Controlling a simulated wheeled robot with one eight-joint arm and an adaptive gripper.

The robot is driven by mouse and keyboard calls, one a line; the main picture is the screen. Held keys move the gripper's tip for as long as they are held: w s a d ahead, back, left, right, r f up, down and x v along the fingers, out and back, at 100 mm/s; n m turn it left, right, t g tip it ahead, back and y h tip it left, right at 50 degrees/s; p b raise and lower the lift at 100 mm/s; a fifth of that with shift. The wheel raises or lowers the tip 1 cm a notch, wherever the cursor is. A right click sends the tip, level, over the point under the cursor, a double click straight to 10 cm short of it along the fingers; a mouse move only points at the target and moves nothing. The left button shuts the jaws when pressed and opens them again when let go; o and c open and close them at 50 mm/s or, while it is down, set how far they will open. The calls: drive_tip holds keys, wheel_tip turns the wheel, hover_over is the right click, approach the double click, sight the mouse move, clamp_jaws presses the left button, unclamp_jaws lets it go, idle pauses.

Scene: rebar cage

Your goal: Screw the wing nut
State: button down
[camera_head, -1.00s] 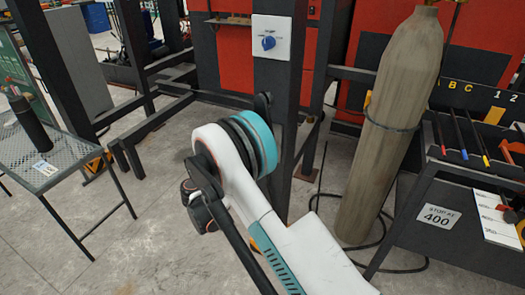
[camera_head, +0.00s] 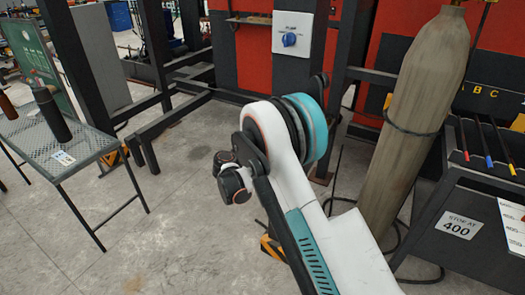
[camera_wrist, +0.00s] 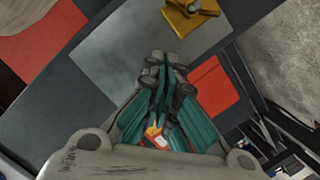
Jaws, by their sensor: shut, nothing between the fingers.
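My gripper (camera_wrist: 165,72) shows in the wrist view with its dark fingertips together and nothing held between them. Its teal fingers run down toward the grey palm. I cannot make out a wing nut for certain in either view. In the camera_head view my arm's white and teal links fill the middle, and the gripper is not visible there.
A grey gas cylinder (camera_head: 415,130) stands right of my arm, with a dark hose on the floor. A mesh table (camera_head: 95,140) with a dark bottle (camera_head: 51,114) stands left. Floor between table and arm is clear.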

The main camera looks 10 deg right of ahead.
drive_tip(key=d+f+b, duration=0.2)
drive_tip(key=d+f, duration=0.1)
drive_tip(key=shift+s+d+f, duration=0.1)
drive_tip(key=shift+d+f, duration=0.05)
drive_tip(key=shift+f, duration=0.05)
idle(0.5)
